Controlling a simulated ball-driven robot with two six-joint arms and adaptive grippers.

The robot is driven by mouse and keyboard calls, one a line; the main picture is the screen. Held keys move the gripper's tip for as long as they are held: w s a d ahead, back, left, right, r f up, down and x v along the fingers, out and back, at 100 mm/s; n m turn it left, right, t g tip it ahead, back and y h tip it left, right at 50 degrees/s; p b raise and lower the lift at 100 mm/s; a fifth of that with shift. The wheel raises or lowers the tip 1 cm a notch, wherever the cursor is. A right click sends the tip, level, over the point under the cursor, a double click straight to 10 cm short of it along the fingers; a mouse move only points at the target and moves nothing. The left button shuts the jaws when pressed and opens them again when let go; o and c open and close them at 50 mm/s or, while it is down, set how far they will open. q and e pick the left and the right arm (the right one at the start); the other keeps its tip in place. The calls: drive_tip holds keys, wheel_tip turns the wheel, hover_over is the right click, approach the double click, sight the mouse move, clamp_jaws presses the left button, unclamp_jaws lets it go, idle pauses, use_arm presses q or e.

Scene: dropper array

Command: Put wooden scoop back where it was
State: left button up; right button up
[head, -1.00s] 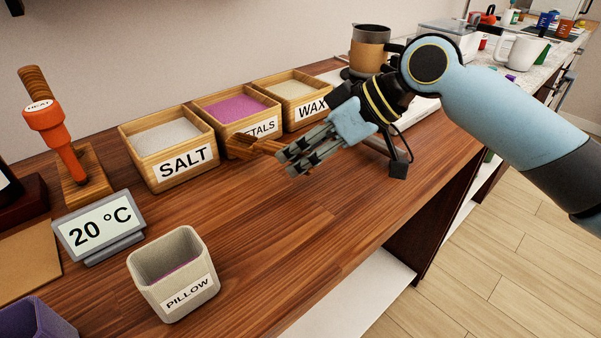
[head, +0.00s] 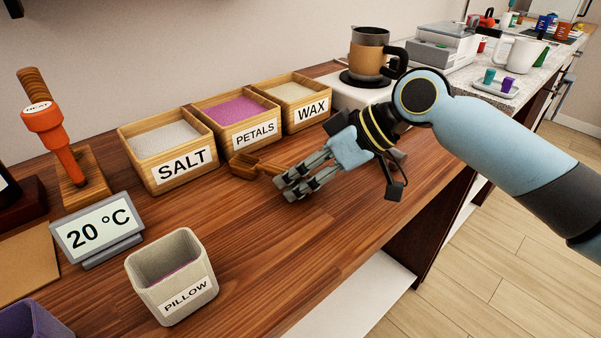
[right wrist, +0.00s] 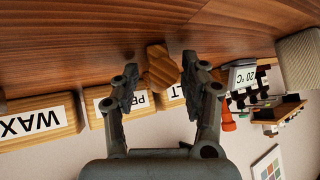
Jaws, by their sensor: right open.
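The wooden scoop (head: 245,166) lies on the counter in front of the petals box (head: 236,112), its handle pointing right toward my right gripper. My right gripper (head: 284,190) is low over the counter at the handle end, fingers pointing left. In the right wrist view the scoop (right wrist: 160,68) shows between the two spread fingertips (right wrist: 158,75), with a gap to each finger. The jaws are open. The far end of the handle is partly hidden by the fingers in the head view. My left gripper is not in view.
The salt box (head: 176,180) and wax box (head: 318,112) flank the petals box. A pillow cup (head: 172,300), a 20 °C display (head: 97,250) and an orange heat tool (head: 62,140) stand to the left. A mug (head: 369,55) stands behind my right arm. The front counter middle is clear.

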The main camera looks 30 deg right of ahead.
drive_tip(key=shift+r, duration=0.1)
drive_tip(key=p+v, duration=0.3)
drive_tip(key=v, duration=0.9)
drive_tip(key=shift+p, duration=0.3)
